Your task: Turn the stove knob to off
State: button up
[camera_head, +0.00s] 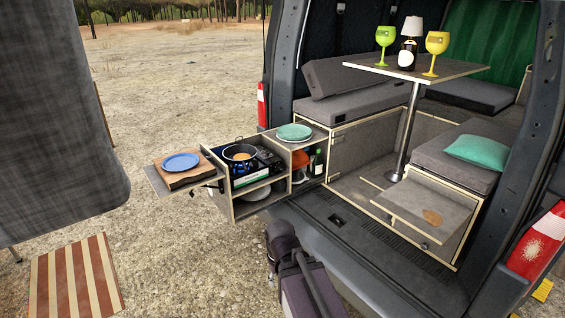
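The camping stove (268,158) is a dark unit in the pull-out kitchen box at the van's left rear. My arm shows at the bottom centre, below and right of the stove. What seems to be my gripper (271,272) is a small dark shape at the arm's left side, well apart from the stove. Its fingers are too small to read.
A wooden board with a blue plate (181,161) lies on the left side shelf. A green plate (294,132) is on the right top, above bottles (317,162). The van's bumper edge (340,262) runs right of my arm. Gravel ground before the box is free.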

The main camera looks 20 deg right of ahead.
notch_tip(320, 180, up, 5)
jog(key=p, duration=0.4)
jog(key=shift+r, duration=0.15)
jog(key=shift+o, duration=0.3)
jog(key=shift+s, duration=0.1)
